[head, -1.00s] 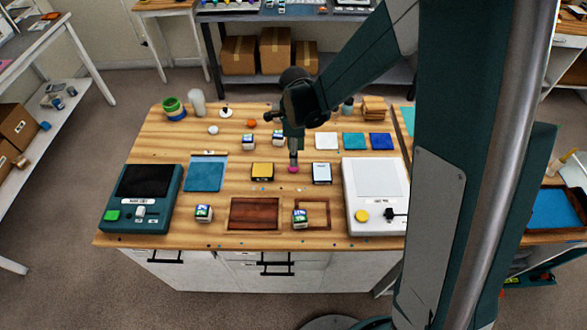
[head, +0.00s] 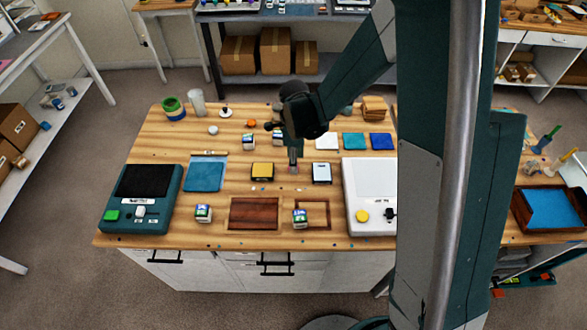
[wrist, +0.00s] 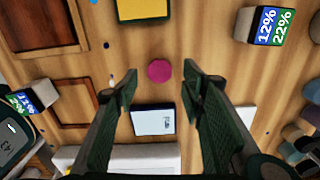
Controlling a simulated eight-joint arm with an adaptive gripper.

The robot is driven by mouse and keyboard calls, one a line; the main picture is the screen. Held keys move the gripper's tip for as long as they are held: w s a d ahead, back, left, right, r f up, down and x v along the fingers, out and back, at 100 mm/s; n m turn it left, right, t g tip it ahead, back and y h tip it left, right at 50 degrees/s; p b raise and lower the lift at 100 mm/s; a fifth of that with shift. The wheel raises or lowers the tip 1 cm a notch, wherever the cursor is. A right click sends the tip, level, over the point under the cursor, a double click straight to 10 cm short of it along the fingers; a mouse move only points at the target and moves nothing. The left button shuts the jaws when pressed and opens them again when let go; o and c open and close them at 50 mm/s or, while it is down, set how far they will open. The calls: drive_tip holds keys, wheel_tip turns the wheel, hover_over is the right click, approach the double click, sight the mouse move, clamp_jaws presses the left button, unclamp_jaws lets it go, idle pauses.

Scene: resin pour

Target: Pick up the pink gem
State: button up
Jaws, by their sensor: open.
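The pink gem (wrist: 158,71) is a round, deep pink piece lying on the wooden workbench, seen clearly in the wrist view. My gripper (wrist: 159,84) is open and empty, with one finger on each side of the gem's line and the gem just beyond the fingertips. In the head view my gripper (head: 294,168) points straight down at the middle of the bench, and the gem is almost wholly hidden there by the fingers. I cannot tell the exact height of the fingertips above the wood.
Near the gem lie a yellow block (head: 262,172) and a white-topped pad (head: 322,173). Labelled cubes (head: 203,213), a dark red wooden tray (head: 254,199) and a white scale (head: 358,176) stand around. Bare wood surrounds the gem.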

drive_tip(key=shift+f, duration=1.45)
drive_tip(key=c, duration=0.9)
